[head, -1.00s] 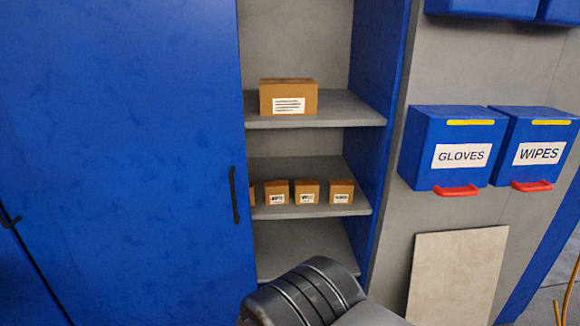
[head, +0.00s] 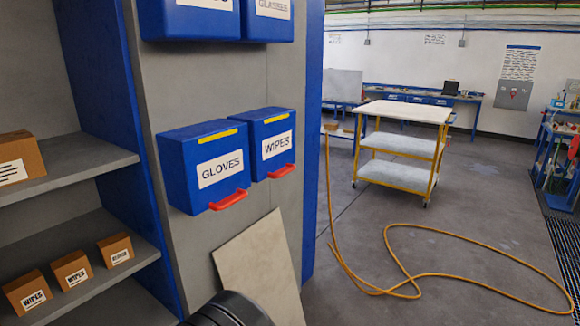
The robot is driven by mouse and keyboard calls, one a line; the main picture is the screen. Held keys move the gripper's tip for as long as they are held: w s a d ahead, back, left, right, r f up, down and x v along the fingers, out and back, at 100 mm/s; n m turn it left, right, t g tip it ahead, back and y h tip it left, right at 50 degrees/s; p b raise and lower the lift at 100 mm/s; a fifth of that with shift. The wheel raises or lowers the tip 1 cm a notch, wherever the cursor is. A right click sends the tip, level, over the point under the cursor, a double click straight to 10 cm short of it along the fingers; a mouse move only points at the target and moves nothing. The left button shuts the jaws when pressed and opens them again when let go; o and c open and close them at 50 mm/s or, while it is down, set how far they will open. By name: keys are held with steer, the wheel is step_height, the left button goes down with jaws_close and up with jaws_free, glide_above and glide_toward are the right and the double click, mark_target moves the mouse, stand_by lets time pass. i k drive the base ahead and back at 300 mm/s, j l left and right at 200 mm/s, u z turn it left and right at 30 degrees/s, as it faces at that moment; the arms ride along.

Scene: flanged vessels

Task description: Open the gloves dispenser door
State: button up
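The gloves dispenser (head: 180,171) is a blue box on the grey side panel, left of centre in the head view. It has a white GLOVES label, a yellow strip at the top and a red handle (head: 229,200) at its lower front edge. Its door looks shut. The wipes dispenser (head: 258,130), a like box with its own red handle, hangs just right of it. A dark rounded part of my arm shows at the bottom, below the gloves dispenser. My gripper is not in view.
Shelves with cardboard boxes (head: 117,249) stand at the left. A pale board (head: 262,262) leans below the dispensers. More blue dispensers (head: 190,20) hang above. At the right, a yellow cart (head: 405,150) stands on open floor, with an orange hose (head: 405,285) lying nearer.

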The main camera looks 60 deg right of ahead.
mark_target(216, 164)
steer(key=z, duration=1.15)
steer(key=i+l, duration=0.9)
steer(key=i, duration=0.05)
